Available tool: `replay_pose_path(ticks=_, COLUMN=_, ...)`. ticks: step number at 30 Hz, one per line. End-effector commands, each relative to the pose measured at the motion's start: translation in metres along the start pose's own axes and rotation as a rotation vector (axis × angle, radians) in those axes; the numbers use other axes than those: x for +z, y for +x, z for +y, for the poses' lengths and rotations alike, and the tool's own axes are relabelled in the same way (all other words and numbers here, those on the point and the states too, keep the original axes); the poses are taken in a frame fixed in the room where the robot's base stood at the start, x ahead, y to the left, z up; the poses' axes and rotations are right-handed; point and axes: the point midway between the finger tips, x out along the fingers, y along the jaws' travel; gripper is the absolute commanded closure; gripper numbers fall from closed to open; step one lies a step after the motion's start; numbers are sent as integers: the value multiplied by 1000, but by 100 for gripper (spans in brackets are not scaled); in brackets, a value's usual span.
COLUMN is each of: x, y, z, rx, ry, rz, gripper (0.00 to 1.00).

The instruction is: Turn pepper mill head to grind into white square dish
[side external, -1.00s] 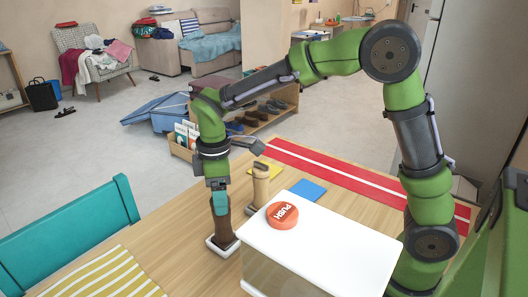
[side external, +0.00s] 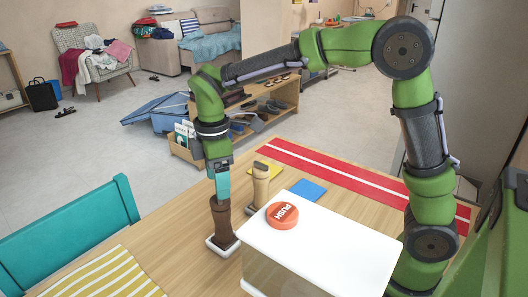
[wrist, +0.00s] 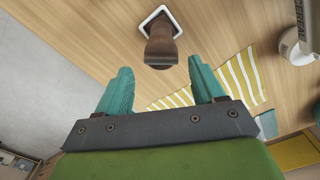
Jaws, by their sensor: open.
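The dark brown pepper mill (side external: 222,220) stands upright on the white square dish (side external: 212,250) on the wooden table. In the wrist view the mill (wrist: 160,48) and the dish rim (wrist: 177,26) show ahead of the fingers. My gripper (side external: 222,197) is just above the mill's head, pointing down. In the wrist view my gripper (wrist: 160,66) is open, its teal fingers wide apart and nothing between them. The side view does not show clearly whether a fingertip touches the mill head.
A lighter tan mill (side external: 261,184) stands to the right of the dark mill. A white-topped box with a red PUSH button (side external: 282,215) is close at the right. A blue square (side external: 308,190), a red striped runner (side external: 350,180) and a yellow striped cloth (side external: 100,278) lie on the table.

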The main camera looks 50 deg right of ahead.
Motion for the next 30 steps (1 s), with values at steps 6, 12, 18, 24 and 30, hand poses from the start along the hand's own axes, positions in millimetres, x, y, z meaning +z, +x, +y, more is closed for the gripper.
replay_pose_path(ticks=6, x=-1, y=-5, z=-1, rx=-1, ry=-385, rz=-1, gripper=32)
replay_pose_path(ticks=12, x=0, y=-2, z=-1, rx=-4, ry=-504, rz=-3, gripper=32)
replay_pose_path(ticks=18, x=0, y=13, z=-2, rx=-7, ry=-503, rz=-4, gripper=32)
replay_pose_path(ticks=24, x=0, y=33, z=-2, rx=-6, ry=-502, rz=-4, gripper=32)
replay_pose_path(ticks=30, x=0, y=51, z=-2, rx=-6, ry=-500, rz=-4, gripper=32)
